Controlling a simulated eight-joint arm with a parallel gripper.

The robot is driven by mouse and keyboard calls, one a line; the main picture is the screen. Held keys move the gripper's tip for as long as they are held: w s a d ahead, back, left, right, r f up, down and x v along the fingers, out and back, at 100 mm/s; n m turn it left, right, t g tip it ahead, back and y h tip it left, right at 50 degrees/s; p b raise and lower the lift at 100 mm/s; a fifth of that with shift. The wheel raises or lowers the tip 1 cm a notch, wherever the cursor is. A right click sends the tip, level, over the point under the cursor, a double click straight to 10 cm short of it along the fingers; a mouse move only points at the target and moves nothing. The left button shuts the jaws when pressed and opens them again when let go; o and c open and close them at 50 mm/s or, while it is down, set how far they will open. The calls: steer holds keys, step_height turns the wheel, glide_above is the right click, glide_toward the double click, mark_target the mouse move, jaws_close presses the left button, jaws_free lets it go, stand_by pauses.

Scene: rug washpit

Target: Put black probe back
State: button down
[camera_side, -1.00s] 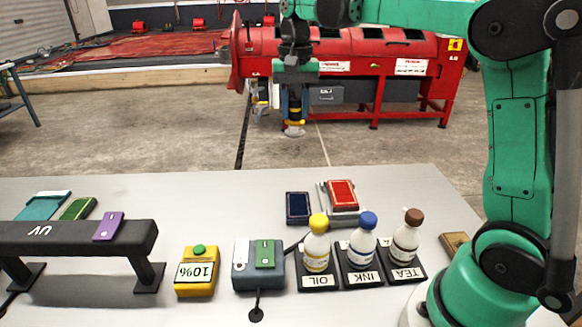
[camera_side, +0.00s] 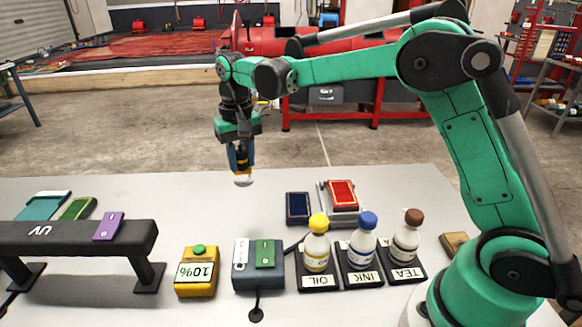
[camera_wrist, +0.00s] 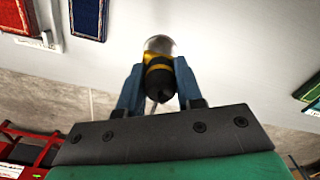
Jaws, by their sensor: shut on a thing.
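My gripper (camera_side: 240,160) hangs above the back part of the grey table, left of the dark blue pad. Its blue fingers are shut on a black probe (camera_side: 243,181) with a yellow band and a pale, rounded end pointing down. In the wrist view my gripper (camera_wrist: 152,85) has one finger on each side of the probe (camera_wrist: 160,72), whose shiny domed end sticks out beyond the fingertips. The probe is clear of the table. A grey box (camera_side: 242,281) with a white strip and a green block stands at the front middle; a cable runs from it to a small black disc (camera_side: 256,315).
A yellow 10% box (camera_side: 196,285) and a black UV bench (camera_side: 60,239) stand left. OIL (camera_side: 317,255), INK (camera_side: 362,251) and TEA (camera_side: 405,246) bottles stand in black holders right. Blue (camera_side: 298,207) and red (camera_side: 342,193) pads lie behind. The table's back middle is bare.

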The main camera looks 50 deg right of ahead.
mark_target(244, 180)
step_height(244, 180, down, 8)
steer(key=shift+r, duration=0.2)
steer(key=shift+f, duration=0.15)
steer(key=c, duration=0.6)
jaws_free()
step_height(244, 180, up, 12)
steer(key=shift+s+r, duration=0.1)
steer(key=shift+r, duration=0.15)
steer(key=s+n+t, duration=0.1)
steer(key=s+t, duration=0.1)
steer(key=s, duration=0.3)
steer(key=s+f+n+t, duration=0.1)
steer(key=s+t, duration=0.1)
steer(key=s, duration=0.3)
steer(key=s+n+t, duration=0.1)
steer(key=s+t, duration=0.2)
steer(key=s, duration=0.3)
steer(key=shift+d+f+n, duration=0.3)
steer(key=shift+f, duration=0.1)
